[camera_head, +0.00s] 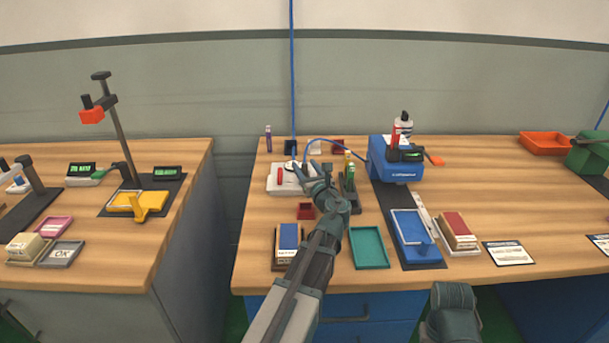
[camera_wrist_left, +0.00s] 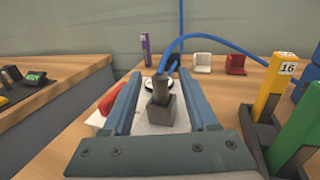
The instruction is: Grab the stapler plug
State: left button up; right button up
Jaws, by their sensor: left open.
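My left gripper (camera_head: 312,172) is open over the white block (camera_head: 280,180) at the back left of the middle bench. In the left wrist view its two fingers (camera_wrist_left: 163,76) stand either side of a grey plug-like piece (camera_wrist_left: 162,102) with a square base and a dark upright stem. I cannot tell whether the fingers touch it. A blue cable (camera_head: 330,141) arcs from the blue stapler (camera_head: 395,165) and ends near the fingertips. My right gripper is not in view.
Another blue cable (camera_head: 292,75) hangs from above behind the gripper. Yellow and green markers (camera_wrist_left: 270,88) stand close to its right. A red piece (camera_wrist_left: 110,98) lies by its left finger. A green tray (camera_head: 369,248) sits nearer the front. The bench's right side has free room.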

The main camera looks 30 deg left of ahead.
pick_arm(q)
jog(key=shift+w+a, duration=0.45)
jog(key=shift+a, duration=0.1)
jog(key=shift+c, duration=0.3)
grip_shut()
jog(key=shift+r, duration=0.2)
